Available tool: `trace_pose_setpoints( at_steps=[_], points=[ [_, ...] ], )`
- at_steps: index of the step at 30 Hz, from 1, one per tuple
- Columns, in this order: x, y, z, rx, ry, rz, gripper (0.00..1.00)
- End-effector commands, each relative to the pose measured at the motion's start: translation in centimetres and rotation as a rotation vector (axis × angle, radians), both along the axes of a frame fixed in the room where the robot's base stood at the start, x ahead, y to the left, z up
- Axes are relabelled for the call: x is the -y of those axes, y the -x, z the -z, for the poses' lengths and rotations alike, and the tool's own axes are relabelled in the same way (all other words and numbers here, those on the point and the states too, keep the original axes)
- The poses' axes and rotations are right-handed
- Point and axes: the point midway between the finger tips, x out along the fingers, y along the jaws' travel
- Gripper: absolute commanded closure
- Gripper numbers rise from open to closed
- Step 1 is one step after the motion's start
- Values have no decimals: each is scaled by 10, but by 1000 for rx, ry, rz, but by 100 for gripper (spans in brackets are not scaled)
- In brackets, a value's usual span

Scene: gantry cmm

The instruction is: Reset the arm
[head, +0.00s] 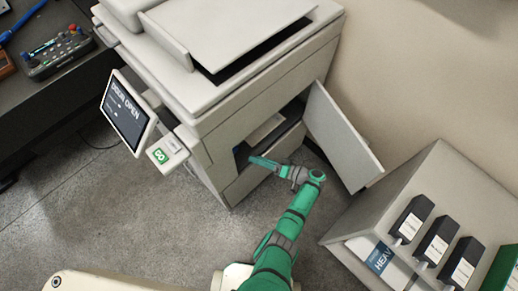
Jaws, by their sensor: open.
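My green arm reaches up from the bottom middle of the head view toward a large pale copier (240,110). My gripper (258,162) is in front of the copier's open compartment (275,127), at its lower left side. The gripper is open, and I see nothing held in it. It is small here, and I cannot tell whether its tips are inside the compartment or just outside. The copier's front door (340,135) stands swung open to the right of my wrist.
The copier's tilted screen (129,112) reads "DOOR OPEN", with a green-marked panel (168,151) beside it. A dark desk (60,95) with a control box (58,53) is at the left. A grey cabinet (430,185) with several dark units stands at the right.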

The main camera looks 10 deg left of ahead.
Motion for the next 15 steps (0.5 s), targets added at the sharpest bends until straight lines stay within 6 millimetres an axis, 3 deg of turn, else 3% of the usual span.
trace_pose_setpoints(
  at_steps=[9, 11, 15],
  points=[
    [-1, 2, 3, -6, 8, 3, 46],
    [-1, 8, 11, -19, 27, 9, 46],
    [-1, 37, 49, -92, 138, 51, 46]
  ],
)
